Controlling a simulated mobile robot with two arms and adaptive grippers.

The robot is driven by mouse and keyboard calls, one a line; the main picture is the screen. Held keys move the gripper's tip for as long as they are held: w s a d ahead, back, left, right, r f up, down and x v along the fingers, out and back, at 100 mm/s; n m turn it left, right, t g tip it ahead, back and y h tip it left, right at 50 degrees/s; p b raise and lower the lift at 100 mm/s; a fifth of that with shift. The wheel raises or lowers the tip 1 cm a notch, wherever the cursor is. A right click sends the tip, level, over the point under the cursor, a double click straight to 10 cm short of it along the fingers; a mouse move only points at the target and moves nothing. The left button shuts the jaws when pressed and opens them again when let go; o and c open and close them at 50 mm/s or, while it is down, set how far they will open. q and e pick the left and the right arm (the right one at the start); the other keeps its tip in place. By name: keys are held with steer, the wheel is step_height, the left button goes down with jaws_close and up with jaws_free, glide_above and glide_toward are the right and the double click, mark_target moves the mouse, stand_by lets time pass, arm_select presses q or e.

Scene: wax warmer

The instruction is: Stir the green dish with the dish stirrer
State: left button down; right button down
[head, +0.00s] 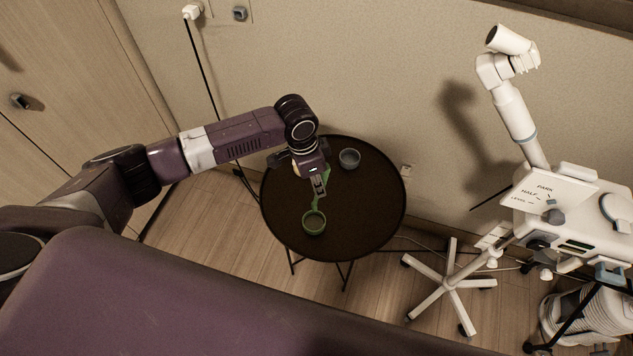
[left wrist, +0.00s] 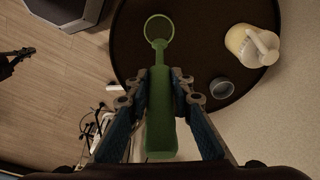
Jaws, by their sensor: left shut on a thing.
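The green dish (head: 314,232) is a small round bowl with a dark inside, on the front left part of the round dark table. In the left wrist view the dish (left wrist: 145,27) shows as a green ring near the top. My left gripper (head: 320,188) is above and behind the dish, shut on the green dish stirrer (head: 314,204). In the left wrist view the stirrer (left wrist: 161,125) lies between both fingers, its thin end overlapping the dish's near rim. I cannot tell whether its tip is inside the dish. My right gripper is not in view.
The table (head: 372,205) also holds a grey bowl (head: 349,159) behind the dish. A cream pot (left wrist: 250,45) shows in the left wrist view. A white wheeled machine (head: 560,215) stands at the right. The table's right part is clear.

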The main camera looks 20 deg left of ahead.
arm_select(q)
steer(key=shift+r+p, duration=0.15)
steer(key=shift+p, duration=0.25)
steer(key=shift+f+b, duration=2)
steer(key=shift+f, duration=1.7)
steer(key=shift+f+b, duration=0.95)
steer(key=shift+f, duration=0.75)
